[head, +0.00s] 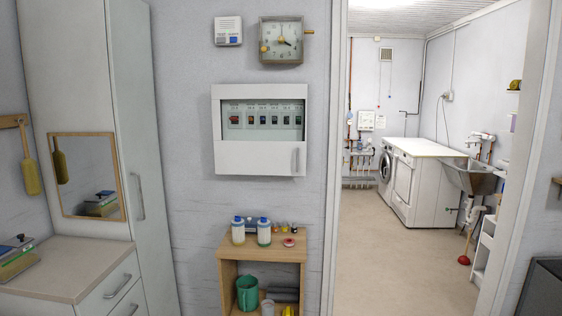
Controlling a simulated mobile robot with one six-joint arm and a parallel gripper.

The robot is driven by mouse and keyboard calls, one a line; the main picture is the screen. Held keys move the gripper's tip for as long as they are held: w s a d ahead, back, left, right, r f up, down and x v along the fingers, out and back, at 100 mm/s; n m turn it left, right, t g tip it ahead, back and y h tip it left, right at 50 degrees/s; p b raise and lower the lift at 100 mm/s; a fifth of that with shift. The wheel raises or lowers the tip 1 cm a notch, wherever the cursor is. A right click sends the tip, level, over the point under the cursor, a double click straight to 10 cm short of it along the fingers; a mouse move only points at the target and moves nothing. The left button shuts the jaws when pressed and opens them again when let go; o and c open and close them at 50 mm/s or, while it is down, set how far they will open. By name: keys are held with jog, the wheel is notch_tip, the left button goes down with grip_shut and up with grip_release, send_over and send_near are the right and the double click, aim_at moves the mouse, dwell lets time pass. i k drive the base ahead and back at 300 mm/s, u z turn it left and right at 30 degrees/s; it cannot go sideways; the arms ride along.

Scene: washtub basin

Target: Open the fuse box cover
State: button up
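The fuse box (259,130) is a white box on the grey wall, near the middle of the head view. Its white front has a rectangular window area in which a row of several switches or fuses (262,116) shows. Whether clear glazing covers them I cannot tell. The cover's plain lower part (250,158) looks flat against the box, and a short upright handle (295,160) sits at its lower right. My gripper is not in view.
A clock (281,40) and a small white device (228,31) hang above the box. A wooden shelf (262,258) with bottles stands below. A tall white cabinet (92,70) is left; an open doorway to a laundry room is right.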

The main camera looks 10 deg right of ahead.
aim_at(252, 157)
jog(key=u, duration=0.8)
jog(key=i, duration=0.95)
jog(key=u, duration=0.55)
